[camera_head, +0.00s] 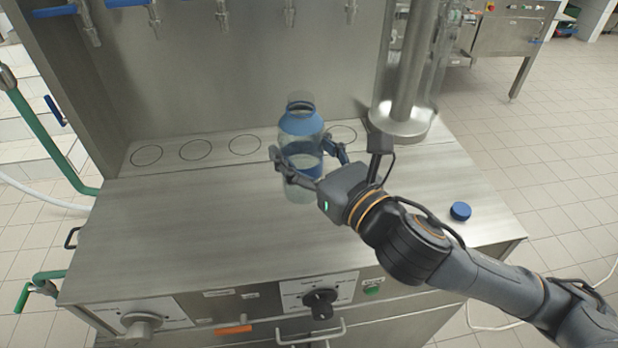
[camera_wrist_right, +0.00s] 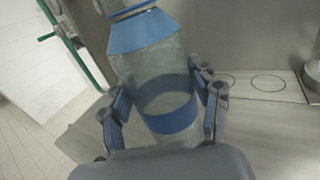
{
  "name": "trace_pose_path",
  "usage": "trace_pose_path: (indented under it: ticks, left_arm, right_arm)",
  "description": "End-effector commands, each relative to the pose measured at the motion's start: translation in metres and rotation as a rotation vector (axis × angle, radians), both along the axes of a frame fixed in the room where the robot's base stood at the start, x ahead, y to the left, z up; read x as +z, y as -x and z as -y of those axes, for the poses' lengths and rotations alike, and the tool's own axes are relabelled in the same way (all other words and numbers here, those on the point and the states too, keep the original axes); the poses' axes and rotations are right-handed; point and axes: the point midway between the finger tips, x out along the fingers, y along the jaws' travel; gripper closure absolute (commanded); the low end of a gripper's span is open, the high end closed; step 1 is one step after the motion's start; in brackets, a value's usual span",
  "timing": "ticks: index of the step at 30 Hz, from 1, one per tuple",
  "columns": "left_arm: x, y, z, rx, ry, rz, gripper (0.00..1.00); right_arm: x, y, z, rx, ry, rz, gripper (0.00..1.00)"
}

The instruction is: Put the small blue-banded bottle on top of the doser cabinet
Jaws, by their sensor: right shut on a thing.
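A clear bottle with blue bands (camera_head: 301,124) is in the middle of the head view, roughly upright. My right gripper (camera_head: 308,162) is shut around its body from the right. In the right wrist view the bottle (camera_wrist_right: 155,85) fills the middle, slightly tilted, between the two fingers of the right gripper (camera_wrist_right: 163,108). The steel doser cabinet (camera_head: 190,225) spreads below, its top bare in the middle and left. The bottle is over the rear part of this top; I cannot tell whether its base touches. My left gripper is not in view.
A blue cap (camera_head: 460,211) lies on the cabinet top at the right. A steel column with a round base (camera_head: 400,122) stands at the back right. Blue-handled taps (camera_head: 155,20) hang above a row of marked circles (camera_head: 195,150). Knobs (camera_head: 320,302) line the front.

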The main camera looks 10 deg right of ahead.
Motion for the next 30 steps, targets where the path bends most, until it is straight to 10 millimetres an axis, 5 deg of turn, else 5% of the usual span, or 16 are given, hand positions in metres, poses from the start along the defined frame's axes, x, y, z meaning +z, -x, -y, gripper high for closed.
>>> trace_pose_path:
  ticks: [4, 12, 30]
  left_arm:
    - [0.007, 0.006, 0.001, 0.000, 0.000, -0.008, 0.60]
    - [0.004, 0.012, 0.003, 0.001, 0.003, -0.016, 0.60]
    - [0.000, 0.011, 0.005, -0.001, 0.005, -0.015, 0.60]
  right_arm:
    - [-0.015, -0.038, 0.013, -0.010, 0.004, -0.005, 0.93]
    - [-0.060, -0.073, 0.023, -0.007, 0.003, -0.005, 0.93]
    - [-0.106, -0.086, 0.026, -0.004, 0.002, -0.001, 0.93]
